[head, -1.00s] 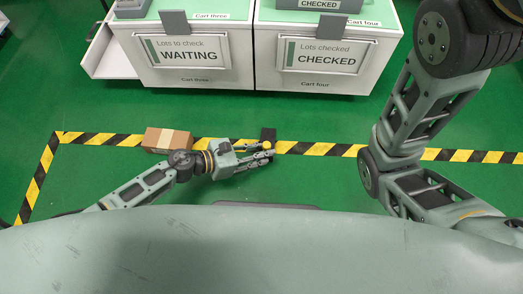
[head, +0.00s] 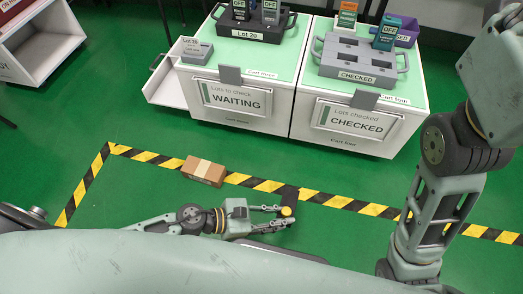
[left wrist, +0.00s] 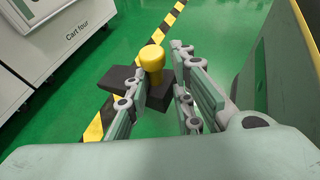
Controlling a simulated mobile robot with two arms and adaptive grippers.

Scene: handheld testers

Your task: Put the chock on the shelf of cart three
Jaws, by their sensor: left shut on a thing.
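The chock is a black block (head: 290,195) with a yellow knob on top, in front of the carts by the striped floor tape. My left gripper (head: 285,212) is shut on the chock's knob. The left wrist view shows the yellow knob (left wrist: 152,58) between the fingers and the black block below it. Whether the block touches the floor is unclear. Cart three (head: 237,118) has the WAITING sign. A white shelf (head: 165,95) sticks out at its left side, and its visible part is bare. My right arm is at the right, its gripper out of view.
Cart four (head: 345,138), with the CHECKED sign, stands right of cart three. Both tops carry testers and holders. A cardboard box (head: 203,171) lies on the floor tape. Green floor is free between tape and carts. Another white cart (head: 35,45) is at the far left.

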